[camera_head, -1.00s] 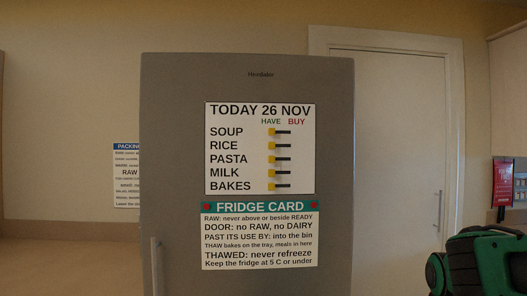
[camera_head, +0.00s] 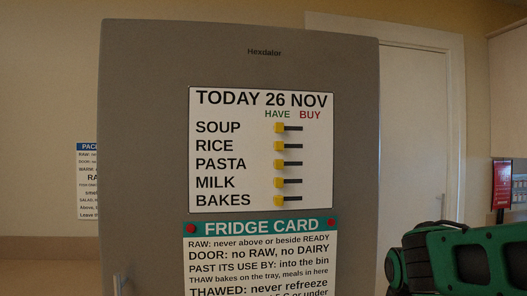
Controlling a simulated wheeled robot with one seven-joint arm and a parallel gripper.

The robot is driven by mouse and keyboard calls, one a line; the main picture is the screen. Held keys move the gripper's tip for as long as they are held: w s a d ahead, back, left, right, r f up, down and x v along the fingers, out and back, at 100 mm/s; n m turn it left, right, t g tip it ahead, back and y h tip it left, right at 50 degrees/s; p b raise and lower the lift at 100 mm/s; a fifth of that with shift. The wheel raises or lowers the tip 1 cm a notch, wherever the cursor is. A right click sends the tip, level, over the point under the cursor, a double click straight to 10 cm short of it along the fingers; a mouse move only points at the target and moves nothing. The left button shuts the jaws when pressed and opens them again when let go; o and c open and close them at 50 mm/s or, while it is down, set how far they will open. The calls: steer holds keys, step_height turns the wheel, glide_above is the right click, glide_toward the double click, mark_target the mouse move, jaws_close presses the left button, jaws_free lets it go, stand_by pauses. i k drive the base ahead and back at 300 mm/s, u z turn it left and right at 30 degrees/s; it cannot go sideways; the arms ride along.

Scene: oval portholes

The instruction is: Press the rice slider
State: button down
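The rice slider (camera_head: 280,146) is a small yellow knob on a short dark horizontal track, in the second row of a white list board (camera_head: 225,101) headed TODAY 26 NOV. The board is on the front of a grey fridge (camera_head: 145,120). The rice knob sits at the left end of its track, under the green HAVE heading, with the dark track showing to its right toward the red BUY heading. The soup, pasta, milk and bakes knobs sit the same way. My green and black arm shows at the lower right, apart from the board. My gripper's fingers are not in view.
A fridge card (camera_head: 262,227) with red magnets hangs just below the board. A fridge handle (camera_head: 117,284) shows at the lower left. A white door (camera_head: 425,130) stands behind at right, and a red item (camera_head: 501,184) is at far right. Nothing blocks the board's front.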

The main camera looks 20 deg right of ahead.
mark_target(279, 146)
steer(key=z, duration=1)
steer(key=k, duration=1.7)
steer(key=u, duration=1)
steer(key=i, duration=0.5)
steer(key=u, duration=0.05)
